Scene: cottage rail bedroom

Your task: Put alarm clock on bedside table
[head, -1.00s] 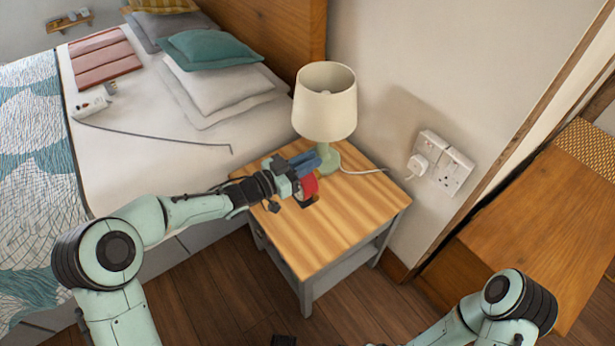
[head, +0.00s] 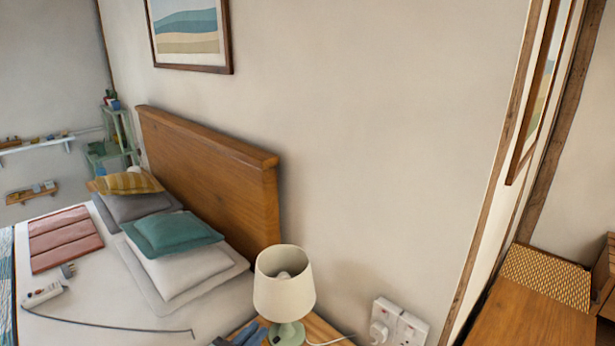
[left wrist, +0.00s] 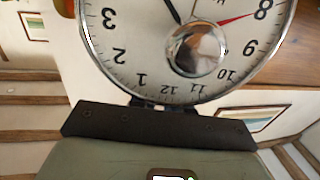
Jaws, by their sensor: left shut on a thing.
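The alarm clock (left wrist: 150,50) fills the top of the left wrist view. Its white dial, with black numerals and a red hand, appears upside down and close to the camera. The clock itself cannot be made out in the head view. The bedside table (head: 325,331) shows only as a strip of wooden top at the bottom edge. My right gripper is out of view.
A lamp with a cream shade (head: 284,285) and green base stands on the table, close to my left gripper. Wall sockets (head: 398,322) with a plug are to its right. The bed with pillows (head: 172,232) is to the left, a wooden surface (head: 515,308) far right.

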